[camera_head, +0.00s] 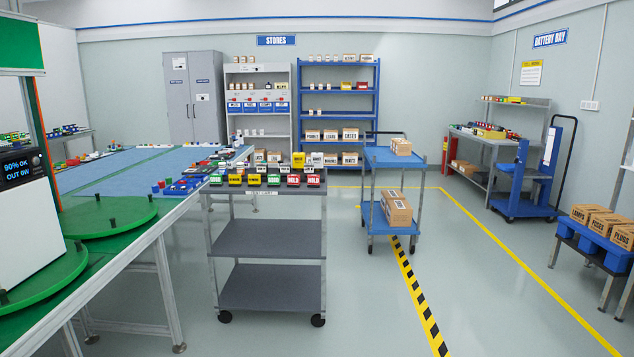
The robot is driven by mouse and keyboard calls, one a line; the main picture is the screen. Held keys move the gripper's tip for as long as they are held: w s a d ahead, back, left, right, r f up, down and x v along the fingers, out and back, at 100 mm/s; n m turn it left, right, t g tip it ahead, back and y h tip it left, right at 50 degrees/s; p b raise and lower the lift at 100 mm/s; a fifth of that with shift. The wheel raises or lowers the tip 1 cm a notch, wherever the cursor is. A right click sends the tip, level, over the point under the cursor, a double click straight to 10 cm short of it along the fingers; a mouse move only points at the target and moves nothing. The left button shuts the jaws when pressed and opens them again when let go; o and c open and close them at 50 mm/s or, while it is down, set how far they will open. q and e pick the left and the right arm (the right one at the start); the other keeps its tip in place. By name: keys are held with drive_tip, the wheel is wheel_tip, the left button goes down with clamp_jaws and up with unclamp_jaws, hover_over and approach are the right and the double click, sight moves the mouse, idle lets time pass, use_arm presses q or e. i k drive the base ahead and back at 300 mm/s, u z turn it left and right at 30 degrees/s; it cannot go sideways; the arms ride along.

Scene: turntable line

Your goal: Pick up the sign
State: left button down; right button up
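Several small lettered signs stand in a row on the top shelf of a grey cart (267,239) in the middle. They include a green sign reading GOOD (273,180), a red sign reading HOLD (293,180), another red sign (313,180) and yellow-and-black ones (254,180). A yellow piece (298,160) stands higher behind them. Larger signs hang on the walls: blue STORES (276,40), blue BATTERY BAY (550,38) and a yellow-topped notice (531,73). I cannot tell which sign the task means. Neither of my grippers is in view.
A long table with a blue mat (140,165) and green turntables (92,218) fills the left. A blue trolley (388,160) with cartons stands right of the cart. Boxes sit on a blue pallet (600,243) at far right. Open floor lies in front and right.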

sight(314, 180)
drive_tip(key=z, duration=0.15)
drive_tip(key=i, duration=2.3)
drive_tip(key=u, duration=0.05)
